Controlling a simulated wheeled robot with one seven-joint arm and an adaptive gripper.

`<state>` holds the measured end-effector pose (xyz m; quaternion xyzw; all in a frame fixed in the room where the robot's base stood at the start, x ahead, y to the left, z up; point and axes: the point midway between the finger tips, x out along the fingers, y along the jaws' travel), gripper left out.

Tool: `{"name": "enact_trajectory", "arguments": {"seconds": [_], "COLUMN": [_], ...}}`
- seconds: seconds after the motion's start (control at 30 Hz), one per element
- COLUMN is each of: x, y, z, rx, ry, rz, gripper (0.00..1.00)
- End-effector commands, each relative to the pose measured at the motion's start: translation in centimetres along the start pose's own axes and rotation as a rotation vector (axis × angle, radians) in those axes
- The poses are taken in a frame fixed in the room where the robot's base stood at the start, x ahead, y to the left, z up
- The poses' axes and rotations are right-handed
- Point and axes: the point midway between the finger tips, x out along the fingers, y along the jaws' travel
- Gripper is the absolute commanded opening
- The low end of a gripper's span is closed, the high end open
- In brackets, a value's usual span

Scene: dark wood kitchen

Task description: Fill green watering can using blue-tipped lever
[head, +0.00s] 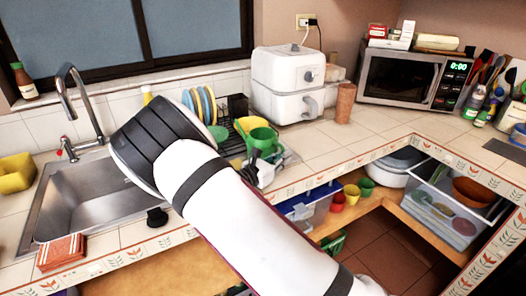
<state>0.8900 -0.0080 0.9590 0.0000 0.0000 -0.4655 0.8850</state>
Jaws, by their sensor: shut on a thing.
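The green watering can (264,139) shows just right of my arm, in front of the dish rack. My gripper (251,167) shows only as dark parts at the can's lower left edge, and my arm hides the rest. It is shut on the can, though the grip itself is hard to make out. The silver tap (83,97) rises behind the sink (84,200) at left. A red-tipped lever (63,151) sits on the tap's left side. The blue-tipped lever is not visible; my arm covers the area right of the tap.
A dish rack with colored plates (202,104) stands behind my arm. A white air fryer (286,84) and a microwave (400,78) stand further right. A yellow container (16,172) is left of the sink, and a red-brown sponge (61,252) lies at its front edge.

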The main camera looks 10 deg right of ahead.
Motion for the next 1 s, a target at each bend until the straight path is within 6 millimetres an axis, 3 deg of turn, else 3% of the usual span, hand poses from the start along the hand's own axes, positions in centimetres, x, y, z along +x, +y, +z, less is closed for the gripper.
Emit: {"name": "enact_trajectory", "arguments": {"seconds": [0.33,0.57,1.0], "x": [0.0,0.0,-8.1], "y": [0.0,0.0,-4.3], "z": [0.8,3.9,4.4], "rx": [0.002,0.006,0.000], "ry": [-0.001,0.000,0.001], "rz": [0.000,-0.001,0.002], "gripper": [0.00,0.00,0.00]}}
